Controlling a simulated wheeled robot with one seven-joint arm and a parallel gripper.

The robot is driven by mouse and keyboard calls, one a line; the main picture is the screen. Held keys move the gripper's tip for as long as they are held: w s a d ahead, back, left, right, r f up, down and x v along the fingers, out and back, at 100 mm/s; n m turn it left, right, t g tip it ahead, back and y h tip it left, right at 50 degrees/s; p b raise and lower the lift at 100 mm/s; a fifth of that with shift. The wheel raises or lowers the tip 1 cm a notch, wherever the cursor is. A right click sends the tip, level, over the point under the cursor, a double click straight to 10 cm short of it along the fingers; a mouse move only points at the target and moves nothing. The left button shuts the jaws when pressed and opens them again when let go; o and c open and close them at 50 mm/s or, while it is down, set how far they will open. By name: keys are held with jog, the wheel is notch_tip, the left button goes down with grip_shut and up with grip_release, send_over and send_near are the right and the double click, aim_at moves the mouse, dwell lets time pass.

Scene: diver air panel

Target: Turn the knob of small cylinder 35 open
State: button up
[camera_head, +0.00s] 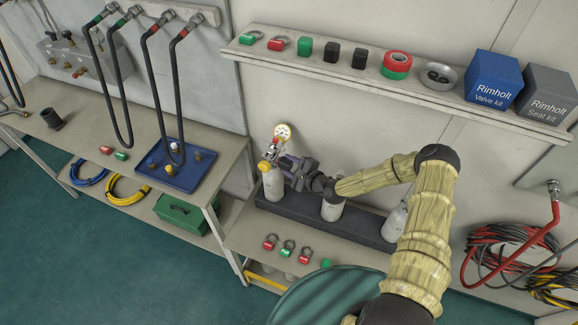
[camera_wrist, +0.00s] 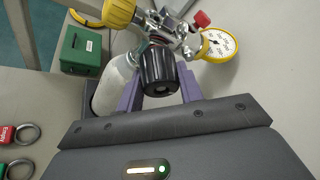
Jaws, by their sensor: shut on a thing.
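In the wrist view the cylinder (camera_wrist: 115,80) stands behind a black ribbed knob (camera_wrist: 158,68) on the metal valve. My gripper (camera_head: 285,164) reaches the valve from the right. Its two purple fingers (camera_wrist: 159,88) are shut on the black knob, one on each side. The gauge (camera_wrist: 219,44) and a small red knob (camera_wrist: 202,19) are close to the right finger.
The dark rack (camera_head: 360,231) also holds a middle cylinder (camera_head: 333,208) under my wrist and a right cylinder (camera_head: 395,223) beside my arm. Red and green tags (camera_head: 288,246) lie on the bench in front. A shelf (camera_head: 300,62) with boxes runs above.

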jog(key=shift+f+b, duration=0.15)
jog(key=shift+b, duration=0.15)
jog(key=n+t+b, duration=0.1)
jog(key=b, duration=0.2)
jog(key=n+t+b, duration=0.1)
jog(key=n+b, duration=0.1)
jog(key=b, duration=0.1)
jog(key=shift+w+f, duration=0.1)
jog(key=shift+f, duration=0.15)
jog(key=n+t+y+b, duration=0.1)
jog(key=n+b, duration=0.2)
jog(key=b, duration=0.4)
jog(key=shift+n, duration=0.4)
jog(key=n+t+y+b, duration=0.1)
jog(key=n+y+b, duration=0.1)
jog(key=n+b, duration=0.3)
jog(key=shift+n+b, duration=0.3)
jog(key=shift+b, duration=1.25)
jog(key=n+y+b, duration=0.1)
jog(key=n+b, duration=0.1)
jog(key=shift+r+n+y+b, duration=0.35)
jog(key=shift+n+y+b, duration=0.05)
jog(key=o, duration=1)
jog(key=shift+r, duration=0.1)
